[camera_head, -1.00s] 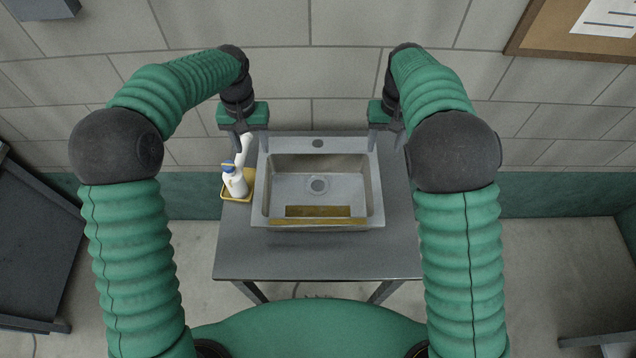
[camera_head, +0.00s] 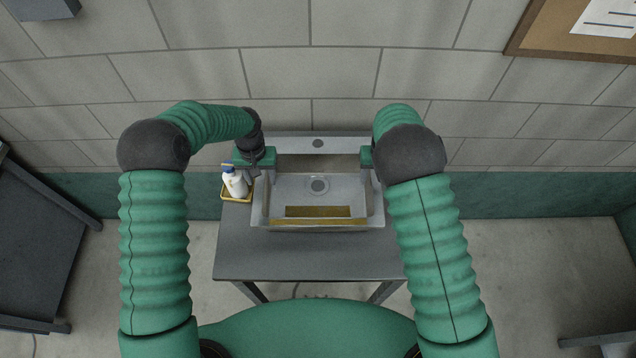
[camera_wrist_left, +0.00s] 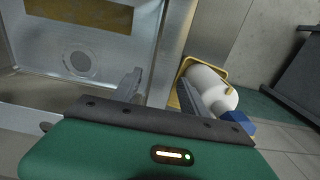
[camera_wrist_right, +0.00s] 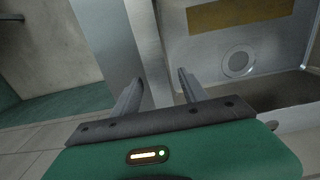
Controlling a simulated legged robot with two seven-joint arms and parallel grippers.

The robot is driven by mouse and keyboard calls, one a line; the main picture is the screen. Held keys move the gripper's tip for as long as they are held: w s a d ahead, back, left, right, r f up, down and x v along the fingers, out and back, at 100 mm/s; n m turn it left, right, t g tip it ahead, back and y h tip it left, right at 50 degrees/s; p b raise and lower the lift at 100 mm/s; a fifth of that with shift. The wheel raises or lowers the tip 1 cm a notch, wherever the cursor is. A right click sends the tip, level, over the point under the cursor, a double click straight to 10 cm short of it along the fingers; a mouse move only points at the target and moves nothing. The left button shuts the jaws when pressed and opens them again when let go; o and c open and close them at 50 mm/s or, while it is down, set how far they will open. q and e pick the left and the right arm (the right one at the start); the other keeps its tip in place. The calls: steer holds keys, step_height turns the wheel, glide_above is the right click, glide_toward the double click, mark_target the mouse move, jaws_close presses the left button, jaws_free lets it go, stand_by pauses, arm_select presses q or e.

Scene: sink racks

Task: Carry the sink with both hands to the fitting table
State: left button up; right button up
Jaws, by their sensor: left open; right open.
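The grey metal sink (camera_head: 318,228) sits on a small grey table (camera_head: 310,258) in the middle of the head view. It has a drain in its floor and a brown strip at its near side. My left gripper (camera_wrist_left: 165,88) is open over the sink's left side rim, with one finger on the basin side and one on the outer side. My right gripper (camera_wrist_right: 158,88) is open at the sink's right rim, its fingers on either side of it. In the head view both sets of fingertips are hidden. I cannot pick out a fitting table.
A white bottle with a blue cap (camera_head: 236,183) stands in a yellow tray (camera_head: 238,200) close to the sink's left side, near my left gripper. A dark table (camera_head: 40,240) is at the far left.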

arm_select(q)
steer(key=shift+c, duration=0.3)
arm_select(e)
steer(key=shift+c, duration=0.3)
arm_select(q)
jaws_close()
arm_select(e)
jaws_close()
stand_by(0.6)
